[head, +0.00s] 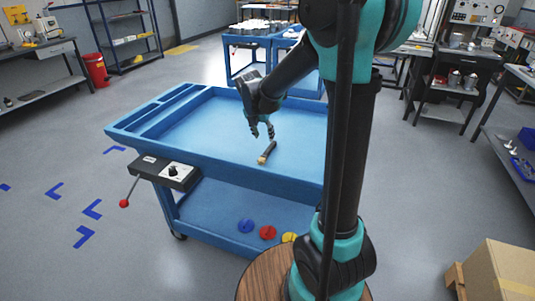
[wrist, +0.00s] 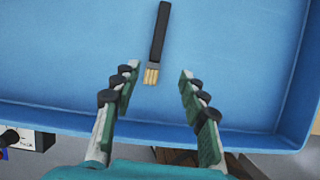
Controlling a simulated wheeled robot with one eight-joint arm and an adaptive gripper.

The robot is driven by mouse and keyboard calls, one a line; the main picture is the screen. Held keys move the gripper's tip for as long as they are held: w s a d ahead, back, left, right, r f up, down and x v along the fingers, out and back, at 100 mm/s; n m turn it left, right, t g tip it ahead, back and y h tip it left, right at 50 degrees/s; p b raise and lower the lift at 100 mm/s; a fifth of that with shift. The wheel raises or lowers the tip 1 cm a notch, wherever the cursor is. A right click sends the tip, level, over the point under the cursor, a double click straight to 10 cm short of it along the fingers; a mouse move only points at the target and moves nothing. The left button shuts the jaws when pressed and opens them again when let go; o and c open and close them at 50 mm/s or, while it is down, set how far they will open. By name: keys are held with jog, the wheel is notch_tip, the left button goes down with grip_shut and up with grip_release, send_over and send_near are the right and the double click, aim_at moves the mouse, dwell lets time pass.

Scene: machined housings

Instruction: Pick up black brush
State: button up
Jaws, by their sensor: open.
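The black brush (head: 267,150) lies on the blue cart's top tray (head: 215,124), with its pale bristle end toward the front of the cart. In the wrist view the brush (wrist: 159,36) has its black handle pointing up and its bristles near the middle of the picture. My gripper (head: 262,133) is above the tray, close to the brush. In the wrist view my gripper (wrist: 158,72) is open and empty, its fingers on either side of the bristle end. I see no contact with the brush.
The tray's raised rim (wrist: 245,141) runs along the bottom and right in the wrist view. A control box (head: 168,172) with a red-knobbed lever is on the cart's front. Coloured discs (head: 267,232) lie on the lower shelf. The tray around the brush is clear.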

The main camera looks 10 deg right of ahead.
send_over(267, 151)
jog(key=s, duration=0.3)
jog(key=f, duration=0.6)
jog(key=shift+w+a+f, duration=0.1)
jog(key=shift+w+a, duration=0.15)
jog(key=shift+a, duration=0.15)
jog(key=x, duration=0.4)
jog(key=shift+w+a, duration=0.15)
jog(key=shift+w, duration=0.2)
jog(key=shift+w+f, duration=0.15)
jog(key=shift+f, duration=0.35)
grip_shut()
